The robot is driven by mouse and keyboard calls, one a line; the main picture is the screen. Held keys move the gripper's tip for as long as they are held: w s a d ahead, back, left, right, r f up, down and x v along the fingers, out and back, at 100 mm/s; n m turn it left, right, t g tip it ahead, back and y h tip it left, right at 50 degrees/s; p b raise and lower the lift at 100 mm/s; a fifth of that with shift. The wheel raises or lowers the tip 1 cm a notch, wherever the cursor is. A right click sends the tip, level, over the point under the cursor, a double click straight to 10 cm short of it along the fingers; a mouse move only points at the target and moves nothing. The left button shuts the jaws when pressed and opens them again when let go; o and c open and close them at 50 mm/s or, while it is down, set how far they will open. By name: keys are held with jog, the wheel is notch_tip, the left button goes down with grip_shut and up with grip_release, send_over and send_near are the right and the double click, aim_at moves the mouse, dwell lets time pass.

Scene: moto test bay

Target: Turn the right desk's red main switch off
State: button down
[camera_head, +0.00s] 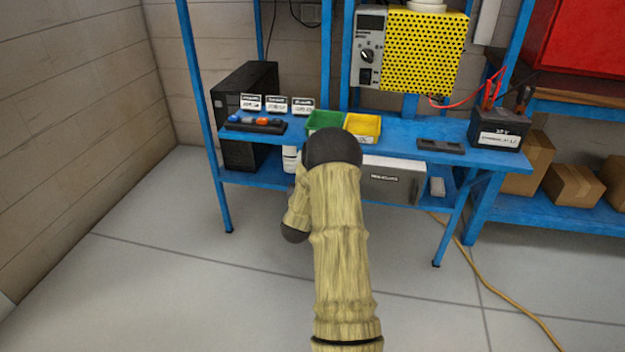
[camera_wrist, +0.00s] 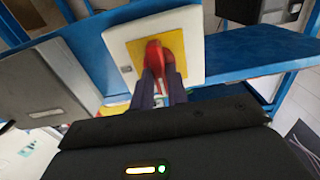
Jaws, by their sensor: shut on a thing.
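The red main switch (camera_wrist: 155,55) shows in the wrist view, on a yellow plate (camera_wrist: 173,42) in a white box (camera_wrist: 193,30) at the blue desk's edge. My gripper (camera_wrist: 160,77) reaches it from below in that picture, its two dark fingers on either side of the red handle, shut on it. The handle lies roughly in line with my fingers. I cannot tell from this whether it stands at on or off. In the head view my arm hides the switch and my gripper, in front of the blue desk (camera_head: 400,135).
A black computer case (camera_head: 245,90) stands at left. An orange cable (camera_head: 500,295) crosses the floor at right. The floor at left is clear.

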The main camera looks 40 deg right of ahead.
jog(key=shift+s+f, duration=0.1)
dwell(0.3)
jog(key=c, duration=1.4)
grip_release()
jog(key=p+v, duration=0.1)
jog(key=v, duration=1.6)
jog(key=shift+s+a+p, duration=0.1)
jog(key=shift+s+p, duration=0.1)
jog(key=shift+p, duration=0.1)
jog(key=shift+w, duration=0.1)
